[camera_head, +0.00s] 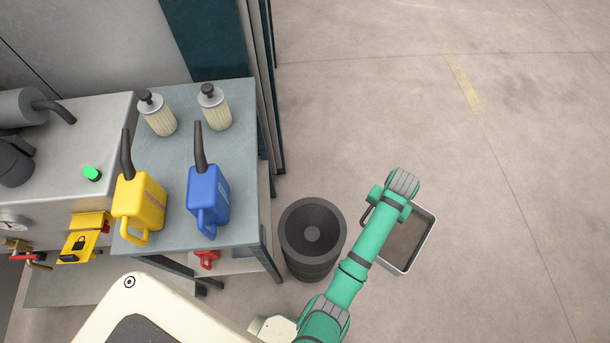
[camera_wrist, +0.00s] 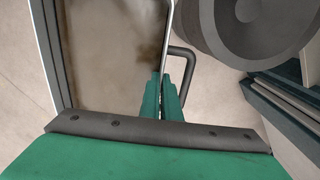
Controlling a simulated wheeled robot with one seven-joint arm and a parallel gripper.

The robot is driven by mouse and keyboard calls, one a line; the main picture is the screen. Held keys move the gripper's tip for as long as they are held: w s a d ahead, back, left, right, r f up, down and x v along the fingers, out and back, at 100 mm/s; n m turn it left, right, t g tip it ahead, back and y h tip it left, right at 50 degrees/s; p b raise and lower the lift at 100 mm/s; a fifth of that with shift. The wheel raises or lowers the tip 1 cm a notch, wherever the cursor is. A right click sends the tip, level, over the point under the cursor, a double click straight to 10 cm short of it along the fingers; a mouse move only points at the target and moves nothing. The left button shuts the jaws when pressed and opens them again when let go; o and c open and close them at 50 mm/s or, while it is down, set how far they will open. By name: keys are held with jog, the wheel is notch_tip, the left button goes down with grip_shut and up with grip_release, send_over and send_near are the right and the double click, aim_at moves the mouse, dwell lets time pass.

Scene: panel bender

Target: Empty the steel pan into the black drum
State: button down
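The steel pan (camera_head: 428,243), a shallow rectangular tray with brownish contents, is at the right of the black drum in the head view; my gripper covers its far left part. In the wrist view the pan (camera_wrist: 62,60) fills the upper left, with its black bar handle (camera_wrist: 191,62) on its right side. My gripper (camera_wrist: 163,92) has its narrow green fingers close together at the pan's rim beside the handle, apparently shut on the pan. I cannot tell whether the pan is off the floor. The black drum (camera_head: 295,238) stands open-topped to the left; it also shows in the wrist view (camera_wrist: 222,38).
A grey table (camera_head: 181,105) left of the drum holds a yellow can (camera_head: 140,203), a blue can (camera_head: 209,198) and two pale filter-like cylinders (camera_head: 214,110). A steel bench (camera_head: 60,185) with machine parts lies further left. The floor to the right is clear.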

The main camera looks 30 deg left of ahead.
jog(key=s+a+r+m, duration=0.1)
jog(key=a+r+m, duration=0.1)
jog(key=a+m, duration=0.95)
jog(key=a+r+m, duration=0.2)
jog(key=a+m, duration=0.5)
jog(key=a, duration=1)
jog(key=shift+s+d+r+t+y, duration=0.1)
jog(key=shift+s+d+t+y, duration=0.4)
jog(key=shift+y, duration=1.2)
jog(key=shift+w+d+r+t+y, duration=0.15)
jog(key=shift+d+y, duration=0.7)
jog(key=shift+y, duration=0.85)
jog(key=shift+s+d+r+t+y, duration=0.1)
jog(key=shift+s+d+t+y, duration=0.4)
jog(key=shift+y, duration=1.2)
jog(key=shift+w, duration=0.2)
jog(key=shift+w+a, duration=0.1)
jog(key=shift+a, duration=0.45)
